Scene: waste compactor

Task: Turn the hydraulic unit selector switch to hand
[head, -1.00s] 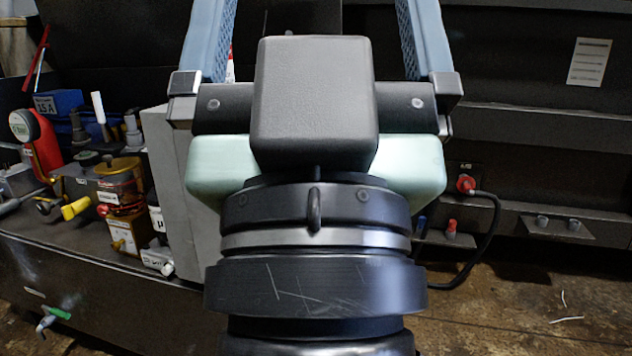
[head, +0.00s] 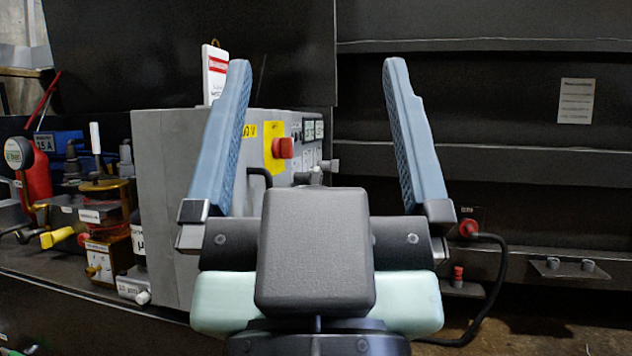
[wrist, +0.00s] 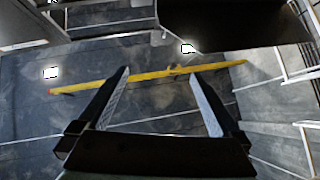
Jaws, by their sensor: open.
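A grey control box (head: 165,190) stands left of centre in the head view. Its right-hand face carries a red mushroom button (head: 283,148) on a yellow plate and several small dark controls and labels (head: 309,130). I cannot tell which of these is the selector switch; part of that face is hidden behind my gripper. My gripper (head: 316,80) is open and empty, its blue fingers wide apart and pointing up in the picture. Its left finger overlaps the box in the picture. In the wrist view my gripper (wrist: 165,82) is also open, with nothing between the fingers.
Left of the box are a valve block with a yellow lever (head: 57,237), a gauge (head: 18,153) and an amber cylinder (head: 103,190). A red connector with a black cable (head: 490,270) is at right. The wrist view shows a yellow bar (wrist: 150,76) on a grey surface.

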